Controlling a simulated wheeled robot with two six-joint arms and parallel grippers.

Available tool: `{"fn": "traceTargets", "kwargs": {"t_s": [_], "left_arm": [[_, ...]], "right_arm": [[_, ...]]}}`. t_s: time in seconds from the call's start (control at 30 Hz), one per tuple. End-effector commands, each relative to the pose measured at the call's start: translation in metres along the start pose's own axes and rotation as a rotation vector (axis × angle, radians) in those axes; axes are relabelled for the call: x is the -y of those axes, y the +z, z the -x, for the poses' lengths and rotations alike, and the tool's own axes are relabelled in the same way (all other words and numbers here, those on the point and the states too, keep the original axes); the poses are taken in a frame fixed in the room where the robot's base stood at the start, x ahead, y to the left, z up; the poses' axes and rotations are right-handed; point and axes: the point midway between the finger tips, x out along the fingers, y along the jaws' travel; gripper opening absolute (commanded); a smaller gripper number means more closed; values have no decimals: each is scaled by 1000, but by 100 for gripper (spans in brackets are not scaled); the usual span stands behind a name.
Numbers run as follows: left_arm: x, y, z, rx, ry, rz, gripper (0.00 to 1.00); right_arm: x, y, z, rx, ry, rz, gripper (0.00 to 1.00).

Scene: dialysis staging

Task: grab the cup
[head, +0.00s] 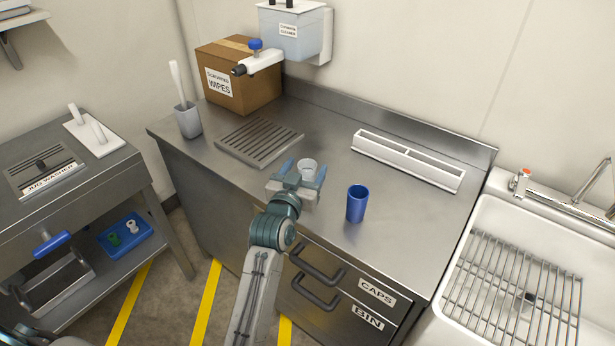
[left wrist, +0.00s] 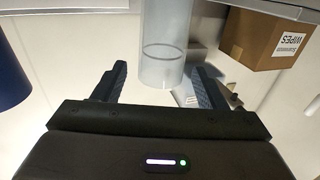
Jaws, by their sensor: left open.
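A small clear cup (head: 308,166) stands on the steel counter (head: 330,135), near its front middle. In the left wrist view the clear cup (left wrist: 163,45) shows as a see-through cylinder with a dark ring. My left gripper (head: 302,175) is open, with its two blue fingers on either side of the clear cup. In the left wrist view the left gripper (left wrist: 160,88) has the cup's near end between its fingertips, with gaps on both sides. A solid blue cup (head: 356,204) stands to the right, apart from the gripper. My right gripper is not seen.
A slotted drain plate (head: 260,142) lies left of the gripper. A white divided tray (head: 408,160) lies at the back right. A wipes box (head: 240,75) and a grey holder (head: 188,121) stand at the back left. A sink (head: 480,225) is at the right.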

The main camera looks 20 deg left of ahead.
Motion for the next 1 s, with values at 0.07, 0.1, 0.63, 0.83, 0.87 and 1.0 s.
{"fn": "traceTargets", "kwargs": {"t_s": [0.07,0.1,0.63,0.83,0.87,1.0], "left_arm": [[0,0,-4,0,0,0,66],[0,0,-4,0,0,0,66],[0,0,-4,1,0,1,18],[0,0,-4,1,0,1,18],[0,0,-4,1,0,1,18],[0,-4,-5,1,0,1,18]], "right_arm": [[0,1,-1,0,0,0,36],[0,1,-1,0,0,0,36],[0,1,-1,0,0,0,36],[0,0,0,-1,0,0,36],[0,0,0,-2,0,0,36],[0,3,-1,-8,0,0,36]]}}
